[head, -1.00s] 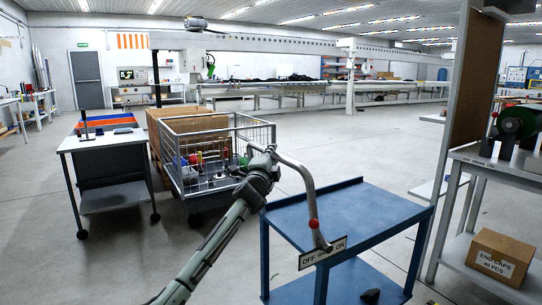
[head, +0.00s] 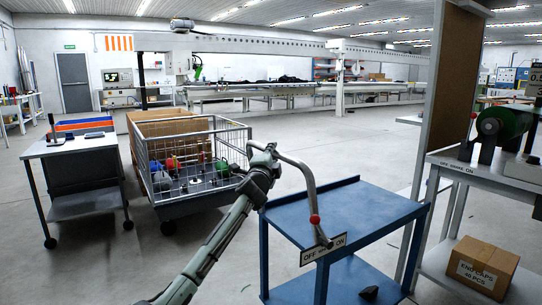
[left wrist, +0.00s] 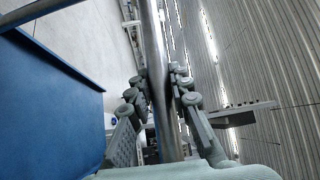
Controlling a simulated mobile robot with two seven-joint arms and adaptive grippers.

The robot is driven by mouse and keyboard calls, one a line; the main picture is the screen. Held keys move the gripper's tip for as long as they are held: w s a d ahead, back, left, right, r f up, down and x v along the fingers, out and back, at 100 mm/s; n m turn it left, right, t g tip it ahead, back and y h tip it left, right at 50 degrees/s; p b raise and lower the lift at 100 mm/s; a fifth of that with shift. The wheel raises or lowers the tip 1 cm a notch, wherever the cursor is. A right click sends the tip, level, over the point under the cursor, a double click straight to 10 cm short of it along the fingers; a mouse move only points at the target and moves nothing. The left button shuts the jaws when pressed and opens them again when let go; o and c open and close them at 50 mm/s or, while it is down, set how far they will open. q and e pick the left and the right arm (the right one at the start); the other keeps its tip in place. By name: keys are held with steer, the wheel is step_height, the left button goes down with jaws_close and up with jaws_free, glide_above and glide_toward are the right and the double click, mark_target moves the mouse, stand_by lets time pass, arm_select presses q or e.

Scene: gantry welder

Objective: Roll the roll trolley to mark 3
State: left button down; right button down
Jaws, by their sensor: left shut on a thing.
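The blue two-shelf trolley (head: 345,212) stands right in front of me in the head view, with a dark lump (head: 369,293) on its lower shelf. A grey curved handle bar (head: 309,180) with a red ball (head: 315,219) rises at its near left side, above an OFF/ON plate (head: 323,250). My left gripper (head: 268,156) is shut on the upper end of this handle. In the left wrist view, the fingers (left wrist: 160,92) close around the metal bar (left wrist: 155,45) from both sides. No floor mark with a 3 is readable. My right gripper is not in view.
A wire cage cart (head: 207,130) with coloured items stands left of the trolley. A grey wheeled table (head: 68,146) is farther left. A bench (head: 483,179) and tall panel (head: 452,90) stand close on the right, with an END CAPS box (head: 481,268) below. Open floor (head: 350,145) lies beyond.

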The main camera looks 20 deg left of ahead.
arm_select(q)
steer(key=shift+d+r, duration=0.1)
steer(key=shift+r, duration=0.1)
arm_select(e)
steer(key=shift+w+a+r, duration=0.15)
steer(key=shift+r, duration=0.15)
arm_select(q)
steer(key=c, duration=1.8)
jaws_free()
steer(key=o, duration=0.4)
steer(key=shift+w+d+f, duration=0.15)
steer(key=shift+w, duration=0.1)
steer(key=shift+o, duration=0.2)
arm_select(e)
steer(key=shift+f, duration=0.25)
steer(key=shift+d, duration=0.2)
arm_select(q)
steer(key=shift+s+f, duration=0.1)
steer(key=shift+s, duration=0.1)
steer(key=s+f, duration=0.1)
steer(key=s, duration=1)
steer(key=shift+s+d+f, duration=0.25)
steer(key=shift+s+d, duration=0.05)
steer(key=shift+d, duration=0.15)
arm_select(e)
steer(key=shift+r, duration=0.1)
